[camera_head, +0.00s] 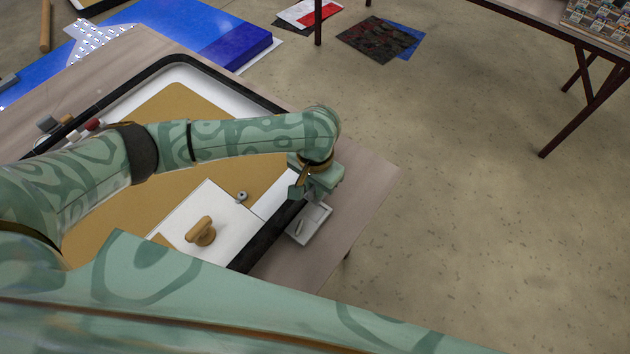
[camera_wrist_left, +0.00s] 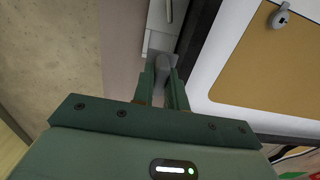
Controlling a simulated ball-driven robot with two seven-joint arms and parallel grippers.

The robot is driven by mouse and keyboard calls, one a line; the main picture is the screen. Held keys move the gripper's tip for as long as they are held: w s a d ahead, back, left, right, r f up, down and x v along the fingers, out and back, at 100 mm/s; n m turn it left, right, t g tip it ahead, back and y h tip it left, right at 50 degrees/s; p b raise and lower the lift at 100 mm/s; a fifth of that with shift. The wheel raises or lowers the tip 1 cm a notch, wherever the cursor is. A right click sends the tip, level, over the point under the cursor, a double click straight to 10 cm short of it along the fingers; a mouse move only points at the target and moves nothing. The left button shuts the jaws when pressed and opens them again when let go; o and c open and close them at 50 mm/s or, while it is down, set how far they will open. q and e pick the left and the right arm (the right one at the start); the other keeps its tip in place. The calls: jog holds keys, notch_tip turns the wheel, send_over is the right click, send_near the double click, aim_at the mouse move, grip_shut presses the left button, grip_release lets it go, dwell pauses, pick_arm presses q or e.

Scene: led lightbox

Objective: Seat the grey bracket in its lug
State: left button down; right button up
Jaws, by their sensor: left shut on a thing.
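My left gripper (camera_head: 299,190) is over the lightbox's near right edge, beside a small pale tray (camera_head: 310,222). In the left wrist view its two green fingers (camera_wrist_left: 164,72) are shut on a dark grey rounded piece (camera_wrist_left: 163,62), which looks like the grey bracket. The fingers hide much of it. The tray (camera_wrist_left: 158,42) lies just beyond the fingertips; I cannot tell if the piece touches it. A small grey fitting with a hole (camera_wrist_left: 282,16), possibly the lug, is on the lightbox's tan and white face. My right gripper is not in view.
The lightbox's black frame (camera_head: 262,242) runs along the tray. A white panel (camera_head: 190,213) with a wooden handle (camera_head: 201,231) lies on the lightbox. A slim grey item (camera_head: 300,226) lies in the tray. The table corner (camera_head: 365,185) right of the tray is bare.

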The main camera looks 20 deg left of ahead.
pick_arm(q)
notch_tip(320, 180, down, 6)
jog(key=shift+r+b, duration=0.1)
jog(key=shift+b, duration=0.65)
jog(key=shift+f, duration=0.95)
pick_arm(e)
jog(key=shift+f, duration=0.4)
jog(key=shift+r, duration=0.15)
pick_arm(q)
jog(key=shift+p, duration=0.55)
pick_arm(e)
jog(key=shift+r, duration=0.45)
pick_arm(q)
jog(key=shift+f+b, duration=0.4)
jog(key=shift+f, duration=0.45)
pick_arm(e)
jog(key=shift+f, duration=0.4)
pick_arm(q)
jog(key=c, duration=1.3)
grip_release()
notch_tip(320, 180, up, 5)
jog(key=p, duration=0.6)
jog(key=shift+a+r, duration=0.1)
jog(key=shift+r, duration=0.05)
notch_tip(320, 180, up, 3)
jog(key=p, duration=0.3)
jog(key=shift+p, duration=0.4)
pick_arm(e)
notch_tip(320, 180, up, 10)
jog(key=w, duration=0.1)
